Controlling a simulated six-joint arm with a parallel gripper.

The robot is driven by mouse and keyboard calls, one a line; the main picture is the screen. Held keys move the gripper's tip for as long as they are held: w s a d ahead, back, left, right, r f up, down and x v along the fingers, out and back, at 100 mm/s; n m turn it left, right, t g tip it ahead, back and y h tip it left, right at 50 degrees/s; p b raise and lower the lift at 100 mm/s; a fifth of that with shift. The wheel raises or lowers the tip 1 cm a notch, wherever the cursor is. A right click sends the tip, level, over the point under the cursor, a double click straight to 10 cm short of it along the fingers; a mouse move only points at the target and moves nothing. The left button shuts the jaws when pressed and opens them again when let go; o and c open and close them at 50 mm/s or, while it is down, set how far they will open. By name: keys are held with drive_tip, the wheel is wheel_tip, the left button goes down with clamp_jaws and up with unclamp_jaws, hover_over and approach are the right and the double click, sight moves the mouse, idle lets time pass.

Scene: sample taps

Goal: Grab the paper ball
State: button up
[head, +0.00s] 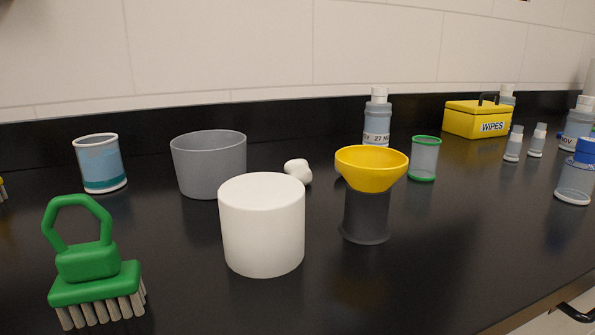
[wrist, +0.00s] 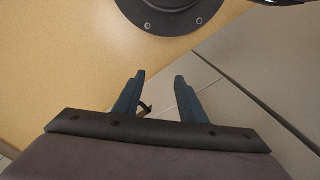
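The paper ball (head: 298,171) is a small white crumpled lump on the black counter in the head view. It lies behind the white cylinder (head: 262,226), to the right of the grey tub (head: 209,163) and left of the yellow funnel (head: 371,168). Its lower left side is partly hidden by the cylinder. My gripper (wrist: 160,77) shows only in the wrist view, its two dark blue fingers apart with nothing between them. It is away from the counter objects; the paper ball is not in the wrist view.
The yellow funnel sits on a dark stand (head: 366,214). A green brush (head: 92,268) stands front left, a blue-banded cup (head: 100,163) behind it. A green-rimmed cup (head: 424,158), bottles (head: 377,118) and a yellow wipes box (head: 477,119) stand right. The front right counter is clear.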

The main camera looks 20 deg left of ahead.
drive_tip(key=shift+o, duration=1.4)
